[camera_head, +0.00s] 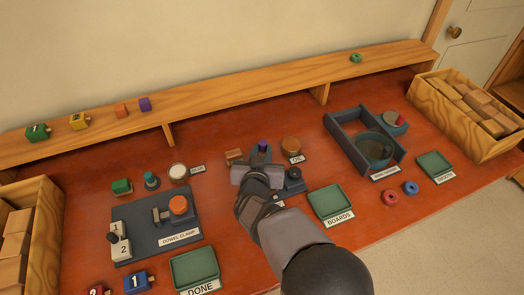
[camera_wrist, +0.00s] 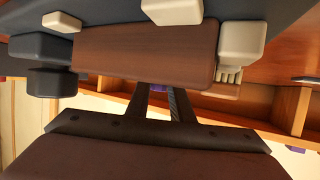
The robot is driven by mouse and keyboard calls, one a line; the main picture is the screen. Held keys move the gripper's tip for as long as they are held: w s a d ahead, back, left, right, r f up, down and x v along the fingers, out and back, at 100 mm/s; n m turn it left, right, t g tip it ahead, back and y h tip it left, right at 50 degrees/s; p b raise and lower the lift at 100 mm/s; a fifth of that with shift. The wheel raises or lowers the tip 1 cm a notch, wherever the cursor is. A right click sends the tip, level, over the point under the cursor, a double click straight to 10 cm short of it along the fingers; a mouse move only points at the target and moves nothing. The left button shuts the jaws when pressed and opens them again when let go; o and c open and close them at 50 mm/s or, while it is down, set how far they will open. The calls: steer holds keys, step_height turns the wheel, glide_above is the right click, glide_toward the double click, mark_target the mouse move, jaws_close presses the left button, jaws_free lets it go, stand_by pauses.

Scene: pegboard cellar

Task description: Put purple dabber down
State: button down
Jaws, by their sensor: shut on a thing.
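The purple dabber (camera_head: 263,145) shows as a small purple top just beyond my gripper (camera_head: 260,164) in the head view. My gripper is shut on it, and my wrist hides most of its body. Whether its base touches the red bench cannot be told. In the wrist view a brown block-like shape and pale and dark blocks fill the upper part, too close to identify.
The red bench holds a dowel clamp board (camera_head: 155,238) at left, a blue-grey tray (camera_head: 347,140) at right, and green BOARDS (camera_head: 329,203) and DONE (camera_head: 195,268) trays in front. A shelf (camera_head: 210,95) runs behind.

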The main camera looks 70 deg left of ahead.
steer(key=shift+f, duration=0.1)
steer(key=c, duration=1.6)
jaws_free()
steer(key=shift+o, duration=0.2)
steer(key=shift+r, duration=0.2)
steer(key=b+v, duration=0.1)
steer(key=v, duration=1.1)
